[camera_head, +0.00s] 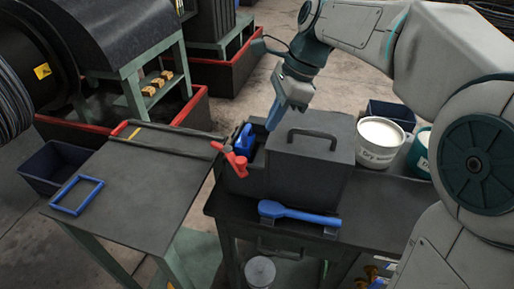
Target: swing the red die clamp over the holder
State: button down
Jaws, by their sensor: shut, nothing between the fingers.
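The red die clamp (235,160) is at the left end of the dark box on the right-hand bench. Its short arm points up and left. A blue part (244,138) stands close behind it and may be the die holder; I cannot tell whether the clamp lies over it. My gripper (271,127) comes down from above, with its blue fingers shut and empty. It is right of the blue part and above and right of the clamp, apart from the clamp in the picture. The fingertips are close to the box's back edge; contact is unclear.
A dark box with a handled cover (310,160) stands right of the clamp. A blue-handled tool (300,214) lies in front. A white bucket (379,142) stands to the right. The left table (130,185) holds a blue frame (76,195) and has a mostly clear top.

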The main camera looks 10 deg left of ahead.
jog(key=shift+f, duration=0.1)
jog(key=x, duration=1)
jog(key=shift+p, duration=0.35)
jog(key=shift+d, duration=0.1)
